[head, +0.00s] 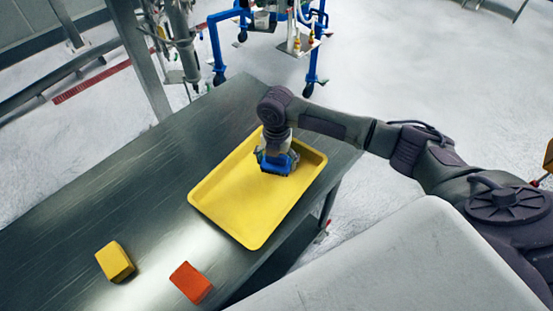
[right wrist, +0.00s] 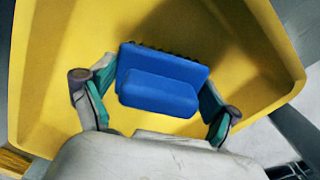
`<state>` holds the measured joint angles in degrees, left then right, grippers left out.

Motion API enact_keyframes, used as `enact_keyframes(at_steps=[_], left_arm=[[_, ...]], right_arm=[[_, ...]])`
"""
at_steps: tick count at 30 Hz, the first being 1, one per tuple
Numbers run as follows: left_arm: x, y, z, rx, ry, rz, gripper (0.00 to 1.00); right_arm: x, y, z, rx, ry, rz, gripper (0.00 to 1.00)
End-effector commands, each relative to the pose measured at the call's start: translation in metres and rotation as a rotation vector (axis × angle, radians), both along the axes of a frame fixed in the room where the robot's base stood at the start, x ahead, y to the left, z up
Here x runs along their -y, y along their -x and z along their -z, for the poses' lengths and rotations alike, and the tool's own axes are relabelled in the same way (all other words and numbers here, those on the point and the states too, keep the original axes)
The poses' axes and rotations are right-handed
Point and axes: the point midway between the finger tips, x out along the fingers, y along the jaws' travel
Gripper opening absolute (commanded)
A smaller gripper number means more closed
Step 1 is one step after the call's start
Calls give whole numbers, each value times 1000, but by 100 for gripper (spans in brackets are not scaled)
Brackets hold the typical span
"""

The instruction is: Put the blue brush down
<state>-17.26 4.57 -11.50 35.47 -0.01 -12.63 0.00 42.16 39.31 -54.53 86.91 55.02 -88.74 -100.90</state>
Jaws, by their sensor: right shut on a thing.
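The blue brush (head: 280,163) is at the far end of the yellow tray (head: 232,228) in the head view. My right gripper (head: 275,156) points down over the tray and is shut on the brush. In the right wrist view the brush (right wrist: 160,85) sits between the two fingers of the right gripper (right wrist: 152,100), its dark bristles on the far side. The tray (right wrist: 60,60) lies behind it. I cannot tell whether the brush touches the tray floor. My left gripper is not in view.
The tray stands on a dark metal table (head: 130,200). A yellow block (head: 115,261) and an orange block (head: 190,283) lie on the table near its front. The near part of the tray is empty. Blue-framed equipment (head: 310,40) stands beyond the table.

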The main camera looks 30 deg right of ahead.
Motion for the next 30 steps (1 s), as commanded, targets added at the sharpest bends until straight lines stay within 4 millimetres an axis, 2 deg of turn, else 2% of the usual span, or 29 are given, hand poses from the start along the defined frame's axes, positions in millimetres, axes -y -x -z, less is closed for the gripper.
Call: enact_keyframes(at_steps=[13, 14, 15, 25, 30], left_arm=[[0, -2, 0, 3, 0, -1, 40], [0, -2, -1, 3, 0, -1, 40], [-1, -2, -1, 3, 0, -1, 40], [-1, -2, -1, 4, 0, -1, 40], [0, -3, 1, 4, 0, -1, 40]], right_arm=[[0, 0, 9, 1, 0, -1, 55], [0, 0, 8, 1, 0, -1, 93], [0, 0, 8, 1, 0, -1, 99], [0, 0, 7, 1, 0, -1, 100], [0, -1, -5, 4, -1, 0, 100]])
